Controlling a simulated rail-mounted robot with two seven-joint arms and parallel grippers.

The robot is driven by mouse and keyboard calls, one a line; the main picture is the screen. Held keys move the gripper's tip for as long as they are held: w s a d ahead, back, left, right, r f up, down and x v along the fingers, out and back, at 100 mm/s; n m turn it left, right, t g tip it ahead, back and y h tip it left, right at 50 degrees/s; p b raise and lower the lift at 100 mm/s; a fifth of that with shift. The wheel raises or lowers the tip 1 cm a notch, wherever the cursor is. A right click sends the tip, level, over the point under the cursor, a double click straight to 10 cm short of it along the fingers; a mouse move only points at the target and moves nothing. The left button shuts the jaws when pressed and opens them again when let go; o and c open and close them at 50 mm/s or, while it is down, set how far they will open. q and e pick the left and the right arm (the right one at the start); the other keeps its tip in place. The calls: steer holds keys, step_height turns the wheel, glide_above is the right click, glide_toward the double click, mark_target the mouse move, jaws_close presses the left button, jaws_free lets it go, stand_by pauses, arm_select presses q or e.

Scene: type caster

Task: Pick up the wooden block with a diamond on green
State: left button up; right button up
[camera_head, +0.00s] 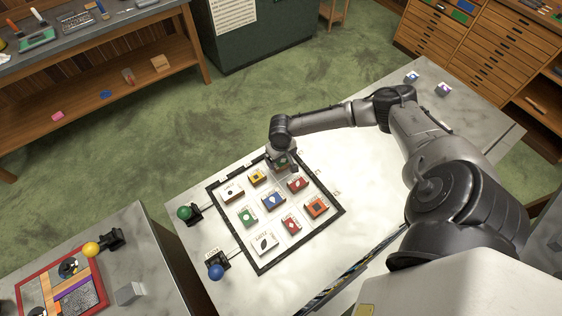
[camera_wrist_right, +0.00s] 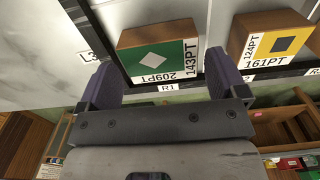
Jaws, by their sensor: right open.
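The wooden block with a white diamond on green (camera_wrist_right: 158,62) shows in the right wrist view, marked 209PT and 143PT, beside the R1 label. In the head view this green block (camera_head: 284,164) sits at the far corner of the black-framed board (camera_head: 211,208), partly hidden by my gripper. My right gripper (camera_head: 281,158) is over that corner, pointing down. In the wrist view the right gripper (camera_wrist_right: 163,72) is open, with one purple-grey finger on each side of the block's near part. Whether the fingers touch it cannot be told. My left gripper is out of view.
A block with a black square on yellow (camera_wrist_right: 278,42) stands beside the green one. Other blocks on the board include a blue one (camera_head: 273,198) and a red one (camera_head: 297,184). Green (camera_head: 185,212) and blue (camera_head: 215,271) knobs stand outside the board's left edge.

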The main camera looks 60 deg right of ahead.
steer(key=shift+f, duration=1.25)
steer(key=c, duration=0.7)
